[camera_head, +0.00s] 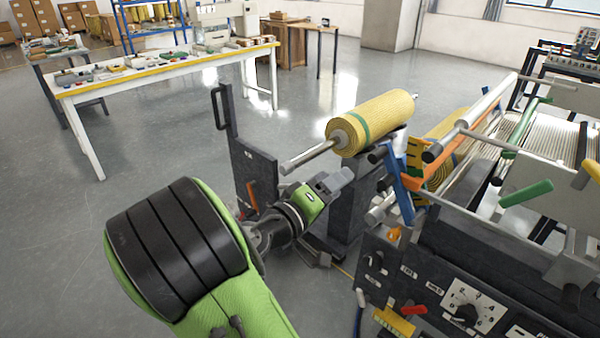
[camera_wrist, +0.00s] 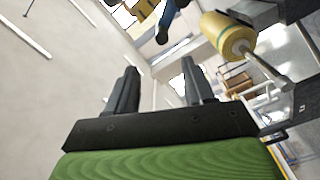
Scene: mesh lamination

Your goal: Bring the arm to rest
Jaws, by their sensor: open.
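My green arm reaches from the bottom of the head view toward the laminating machine, and my gripper (camera_head: 335,182) hangs beside the machine's left end, in front of and below the yellow mesh roll (camera_head: 370,122). In the wrist view my gripper (camera_wrist: 158,66) has its two dark fingers apart, with nothing between them. The mesh roll (camera_wrist: 226,35) shows at upper right there, apart from the fingers, on its metal shaft. In the head view the roll lies on the shaft above a dark stand. The fingertips are small in the head view.
The laminating machine (camera_head: 475,285), with rollers, coloured handles and a dial panel, fills the right. A dark upright plate with a handle (camera_head: 222,108) stands just left of my gripper. A white table (camera_head: 160,68) with small items is at the back left. Open grey floor (camera_head: 150,160) lies between.

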